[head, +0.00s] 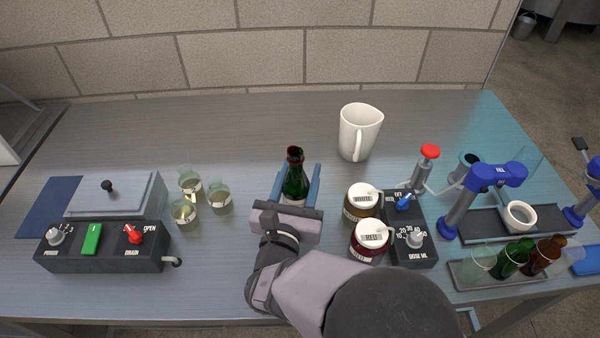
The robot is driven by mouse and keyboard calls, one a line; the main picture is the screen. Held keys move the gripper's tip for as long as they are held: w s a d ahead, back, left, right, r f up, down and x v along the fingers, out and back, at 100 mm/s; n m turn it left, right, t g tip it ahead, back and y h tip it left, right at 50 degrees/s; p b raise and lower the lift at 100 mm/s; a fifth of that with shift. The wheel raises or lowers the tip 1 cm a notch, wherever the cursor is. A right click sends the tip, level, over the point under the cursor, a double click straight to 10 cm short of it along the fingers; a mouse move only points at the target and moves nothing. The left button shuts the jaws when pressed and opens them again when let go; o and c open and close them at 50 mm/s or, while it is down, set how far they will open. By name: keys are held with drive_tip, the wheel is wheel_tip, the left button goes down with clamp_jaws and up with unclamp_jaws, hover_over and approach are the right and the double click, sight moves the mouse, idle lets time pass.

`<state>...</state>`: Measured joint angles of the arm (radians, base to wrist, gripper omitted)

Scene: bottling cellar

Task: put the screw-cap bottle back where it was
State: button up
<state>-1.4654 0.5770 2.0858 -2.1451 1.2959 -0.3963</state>
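A dark green bottle (295,186) with a dark red top stands upright, or nearly so, near the middle of the table; whether it is the screw-cap bottle I cannot tell for sure. My gripper (299,172) reaches in from the front, with one blue finger on each side of the bottle. Whether the fingers press on the glass or leave a small gap is not clear. The bottle's lower end is hidden behind my gripper's body, so I cannot see whether it touches the table.
Two white-lidded jars (362,202) stand close to the right, beside a dosing box (410,228). A white mug (359,131) stands behind. Several small glasses (219,197) and a drain unit (100,250) are left. A bottle tray (480,284) lies right. The back middle is clear.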

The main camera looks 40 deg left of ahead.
sight(294, 198)
drive_tip(key=shift+f, duration=0.1)
drive_tip(key=o, duration=1.4)
drive_tip(key=b+v, duration=0.1)
drive_tip(key=v, duration=1.1)
drive_tip(key=shift+r, duration=0.2)
